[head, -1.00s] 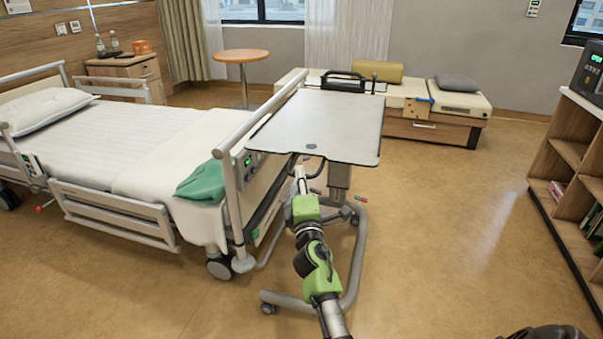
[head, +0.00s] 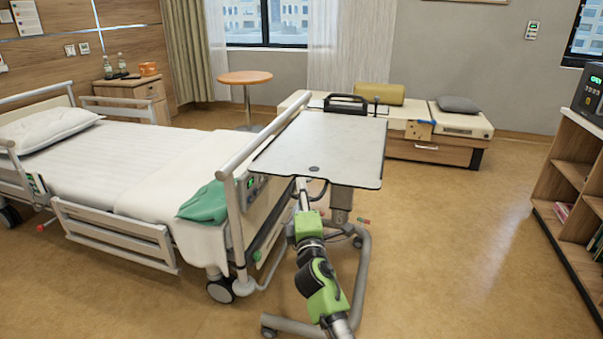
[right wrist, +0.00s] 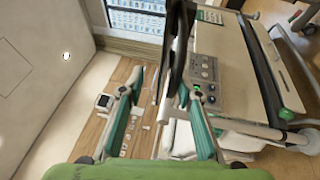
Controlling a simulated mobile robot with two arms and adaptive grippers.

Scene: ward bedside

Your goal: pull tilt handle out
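The overbed table (head: 325,150) has a pale grey top and stands at the foot of the bed. A dark loop handle (head: 318,188) shows under its near edge and looks like the tilt handle. My right gripper (head: 302,188) is at that edge, just left of the loop; whether they touch cannot be told. In the right wrist view my right gripper (right wrist: 160,88) has its two fingers apart, with no object clearly between them. A dark curved bar (right wrist: 180,50) stands close by the right finger; I cannot tell if it is the handle. My left gripper is not in view.
The bed (head: 130,165) with a green cloth (head: 205,203) and its footboard rail stand close left of the arm. The table's wheeled base (head: 350,300) is below. A bench (head: 440,150) is behind, a shelf (head: 565,190) at right. The floor between is clear.

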